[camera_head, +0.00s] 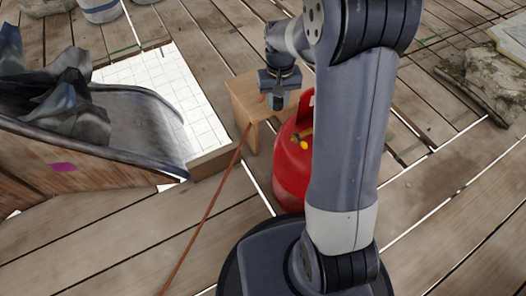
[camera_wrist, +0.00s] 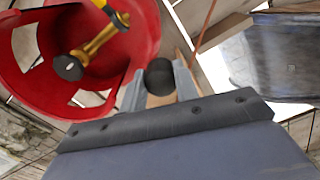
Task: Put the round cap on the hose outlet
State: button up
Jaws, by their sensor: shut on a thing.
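My gripper (camera_head: 278,98) is shut on a dark round cap, which shows between the two grey fingers (camera_wrist: 160,85) in the wrist view as a black ball-like cap (camera_wrist: 159,75). It is held in the air near the wooden stool, above and left of the red gas bottle (camera_head: 290,180). In the wrist view the bottle's red collar (camera_wrist: 148,50) surrounds a brass valve (camera_wrist: 97,42). The valve's dark round end (camera_wrist: 68,67), seemingly the hose outlet, is left of the cap and apart from it. My arm hides the bottle's right side.
The wooden stool (camera_head: 240,90) stands behind the bottle. A thin reddish-brown line, perhaps a hose or rope (camera_head: 205,220), runs from near the stool to the front. A large curved dark container (camera_head: 130,118) is at left. Stone blocks (camera_head: 485,75) lie at right. Plank floor is open in front.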

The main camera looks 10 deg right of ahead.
jog(key=s+a+f+n+g+h+b, duration=0.2)
jog(key=s+f+n+g+b, duration=0.15)
jog(key=s+f+n, duration=0.45)
jog(key=n+t+h+b, duration=0.4)
jog(key=n+t+h, duration=0.4)
jog(key=n+h, duration=0.6)
send_near(292, 139)
jog(key=d+f+m+h, duration=0.1)
jog(key=f, duration=0.1)
jog(key=shift+s+a+r+n+t, duration=0.2)
jog(key=shift+a+n+t, duration=0.15)
jog(key=shift+t, duration=0.2)
jog(key=shift+x, duration=2.9)
jog(key=shift+r, duration=0.25)
jog(key=shift+w+d, duration=0.2)
jog(key=shift+d, duration=0.3)
